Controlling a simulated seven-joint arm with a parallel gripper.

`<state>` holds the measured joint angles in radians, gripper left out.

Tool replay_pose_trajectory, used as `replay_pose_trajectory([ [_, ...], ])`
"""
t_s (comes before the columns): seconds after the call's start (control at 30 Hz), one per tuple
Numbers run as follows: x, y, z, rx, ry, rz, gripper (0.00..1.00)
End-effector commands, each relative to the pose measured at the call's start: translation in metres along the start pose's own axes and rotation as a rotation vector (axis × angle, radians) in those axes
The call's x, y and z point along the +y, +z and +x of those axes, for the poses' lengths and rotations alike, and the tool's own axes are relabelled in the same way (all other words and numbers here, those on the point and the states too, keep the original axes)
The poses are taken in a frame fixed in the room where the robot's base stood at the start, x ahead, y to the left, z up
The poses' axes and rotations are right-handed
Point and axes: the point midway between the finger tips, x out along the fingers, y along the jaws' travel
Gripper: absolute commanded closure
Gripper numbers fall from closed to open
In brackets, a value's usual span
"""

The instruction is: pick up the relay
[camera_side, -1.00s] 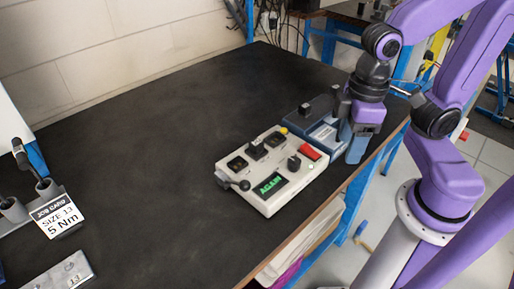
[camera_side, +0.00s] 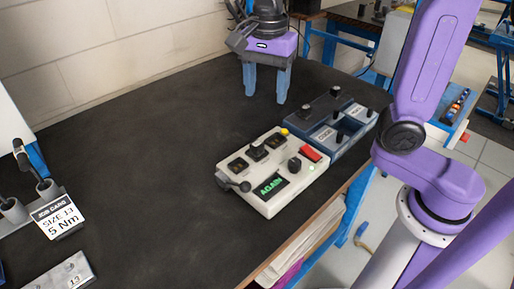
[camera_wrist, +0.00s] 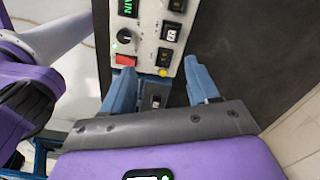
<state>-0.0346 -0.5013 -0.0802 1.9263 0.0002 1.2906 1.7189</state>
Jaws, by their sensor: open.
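The relay appears to be the black block (camera_side: 258,151) in the middle socket of the white test box (camera_side: 232,174); it also shows from above in the wrist view (camera_wrist: 170,32). The box's screen reads AGAIN. My gripper (camera_side: 265,98) is open and empty, pointing down above the black mat behind the box. In the wrist view its two blue fingers (camera_wrist: 158,66) are apart, near the box's yellow lamp end. Between them is a dark part with a light patch (camera_wrist: 156,97), which I cannot identify surely.
A blue-grey tray (camera_side: 320,106) with labelled compartments and several small black posts or blocks sits right of the box. A job card (camera_side: 57,216) and a metal plate (camera_side: 62,274) are at left. The black bench top (camera_side: 140,140) is mostly clear; a wall stands behind it.

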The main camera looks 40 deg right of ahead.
Motion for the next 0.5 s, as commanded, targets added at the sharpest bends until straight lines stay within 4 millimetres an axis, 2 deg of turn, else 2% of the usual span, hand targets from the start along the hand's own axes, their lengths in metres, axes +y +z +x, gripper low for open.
replay_pose_trajectory([
  [0.1,-0.012,-0.002,-0.008,0.001,0.002,0.188,0.40],
  [0.2,-0.017,-0.004,-0.012,0.001,0.003,0.301,0.40],
  [0.37,-0.021,-0.005,-0.013,0.002,0.006,0.384,0.40],
  [0.5,-0.020,-0.006,0.002,0.003,0.010,0.393,0.40],
])
